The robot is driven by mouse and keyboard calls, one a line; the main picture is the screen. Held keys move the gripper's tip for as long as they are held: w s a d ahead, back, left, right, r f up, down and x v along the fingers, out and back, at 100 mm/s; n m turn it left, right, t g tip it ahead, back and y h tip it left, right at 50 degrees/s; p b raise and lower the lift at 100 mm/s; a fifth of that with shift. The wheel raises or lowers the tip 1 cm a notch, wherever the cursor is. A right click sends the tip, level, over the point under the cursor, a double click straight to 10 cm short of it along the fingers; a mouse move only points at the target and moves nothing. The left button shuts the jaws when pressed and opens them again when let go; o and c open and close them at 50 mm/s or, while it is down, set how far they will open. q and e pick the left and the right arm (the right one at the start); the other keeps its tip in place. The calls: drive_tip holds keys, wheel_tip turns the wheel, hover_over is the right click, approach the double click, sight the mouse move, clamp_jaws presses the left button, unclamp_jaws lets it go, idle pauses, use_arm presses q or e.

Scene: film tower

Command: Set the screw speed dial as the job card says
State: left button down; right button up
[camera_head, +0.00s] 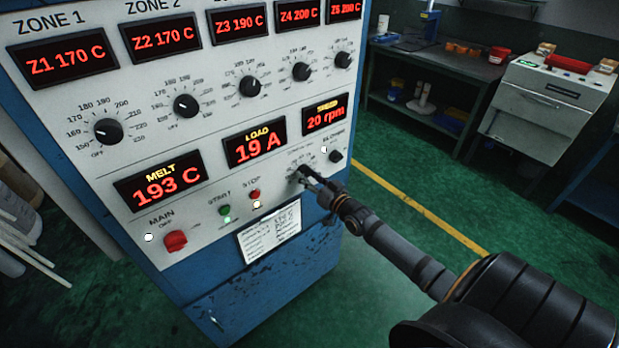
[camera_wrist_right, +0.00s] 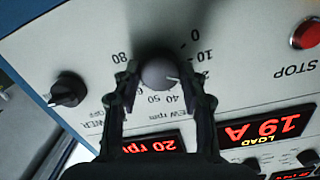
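In the right wrist view the mark points toward about 20 on the rpm scale. My right gripper (camera_wrist_right: 160,80) has a fingertip close against each side of the dial and looks shut on it. In the head view my right gripper (camera_head: 306,176) covers most of the dial. The speed display (camera_head: 325,116) reads 20 rpm. The job card (camera_head: 270,234) hangs low on the panel; its writing is too small to read. My left gripper is out of view.
A black selector knob (camera_head: 336,156) sits right of the dial. The stop button (camera_head: 254,193), green start button (camera_head: 224,210) and red main switch (camera_head: 175,241) are to the left. Zone knobs sit above. The green floor right of the cabinet is clear.

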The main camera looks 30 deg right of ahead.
drive_tip(key=o, duration=0.4)
